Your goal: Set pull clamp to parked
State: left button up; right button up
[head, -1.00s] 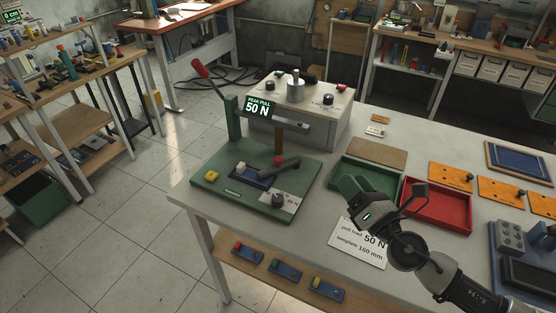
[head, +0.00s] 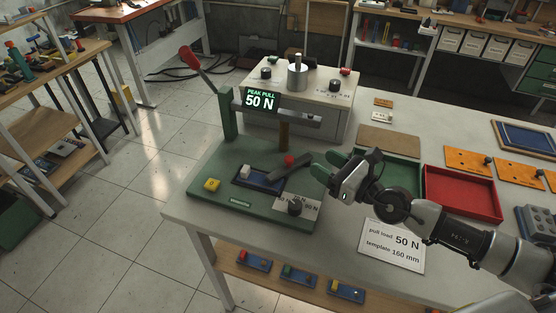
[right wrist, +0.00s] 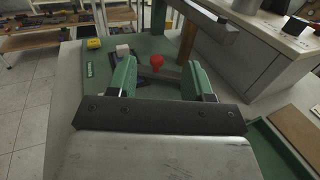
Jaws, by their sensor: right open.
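The pull tester has a green base plate (head: 225,190) on the grey table. A dark clamp lever (head: 290,173) with a red knob (head: 289,160) lies low and slanted on it, beside a blue fixture (head: 257,180). My right gripper (head: 326,166), with green fingers, is open just right of the lever, apparently apart from it. In the right wrist view, the red knob (right wrist: 157,62) shows ahead, between the two open fingers (right wrist: 160,74) in the picture. The lever's far end is partly hidden. My left gripper is not in view.
A display (head: 260,98) reads peak pull 50 N, beside a long red-handled lever (head: 190,62). A yellow button (head: 212,184) and dark dial (head: 295,206) sit on the base. A green tray (head: 400,172) and red tray (head: 460,193) stand right. A card (head: 392,245) lies in front.

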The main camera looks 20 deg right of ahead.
jog(key=b, duration=0.5)
send_near(289, 158)
jog(key=shift+s+d+f, duration=0.2)
jog(key=shift+s+f, duration=0.05)
jog(key=shift+f, duration=0.2)
jog(key=shift+w+a+r, duration=0.1)
jog(key=shift+w, duration=0.2)
jog(key=p+x, duration=0.2)
jog(key=x, duration=0.6)
jog(key=shift+w+a+p, duration=0.2)
jog(key=shift+p, duration=0.1)
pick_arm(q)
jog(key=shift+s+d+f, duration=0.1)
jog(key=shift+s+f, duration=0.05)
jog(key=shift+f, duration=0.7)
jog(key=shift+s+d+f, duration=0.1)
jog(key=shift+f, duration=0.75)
pick_arm(e)
jog(key=shift+x, duration=0.8)
jog(key=shift+c, duration=0.2)
grip_shut()
